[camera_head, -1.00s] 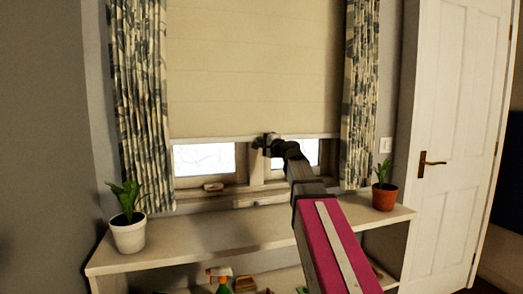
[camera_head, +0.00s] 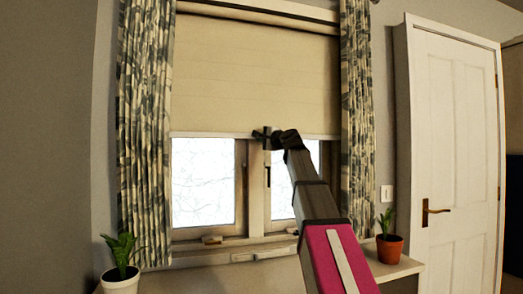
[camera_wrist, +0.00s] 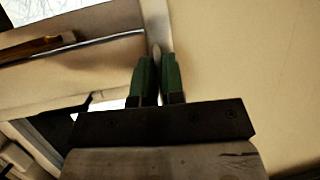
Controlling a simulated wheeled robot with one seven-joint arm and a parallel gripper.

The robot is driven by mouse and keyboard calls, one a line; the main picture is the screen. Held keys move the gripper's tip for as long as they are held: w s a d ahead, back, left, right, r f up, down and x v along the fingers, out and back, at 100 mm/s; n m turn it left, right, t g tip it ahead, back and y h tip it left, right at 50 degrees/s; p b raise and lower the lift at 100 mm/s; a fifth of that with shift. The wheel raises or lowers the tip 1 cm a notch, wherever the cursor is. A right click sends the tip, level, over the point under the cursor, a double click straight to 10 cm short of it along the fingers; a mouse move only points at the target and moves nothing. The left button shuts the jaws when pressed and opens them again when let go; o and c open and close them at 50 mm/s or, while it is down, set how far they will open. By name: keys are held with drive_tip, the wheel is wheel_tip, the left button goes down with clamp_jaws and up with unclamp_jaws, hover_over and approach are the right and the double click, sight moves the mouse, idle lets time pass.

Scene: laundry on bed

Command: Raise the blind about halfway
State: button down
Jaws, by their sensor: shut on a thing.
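The cream blind (camera_head: 255,80) hangs in the window between two patterned curtains. Its bottom edge lies around the middle of the window, with frosted panes showing below it. My gripper (camera_head: 262,134) is at the middle of that bottom edge. In the wrist view, the green fingertips of my gripper (camera_wrist: 157,75) are close together on the lower edge of the blind (camera_wrist: 240,60), with a thin pale piece between them. The exact part gripped is partly hidden by the fingers.
The left curtain (camera_head: 145,130) and right curtain (camera_head: 357,110) flank the window. A shelf top (camera_head: 400,268) below carries a plant in a white pot (camera_head: 121,281) and one in a terracotta pot (camera_head: 389,248). A white door (camera_head: 455,150) stands at right.

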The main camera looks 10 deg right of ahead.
drive_tip(key=shift+r, duration=0.5)
drive_tip(key=c, duration=1.2)
unclamp_jaws()
drive_tip(key=shift+c, duration=0.2)
drive_tip(key=v, duration=1)
drive_tip(key=shift+s+d+f, duration=0.2)
drive_tip(key=shift+s, duration=0.15)
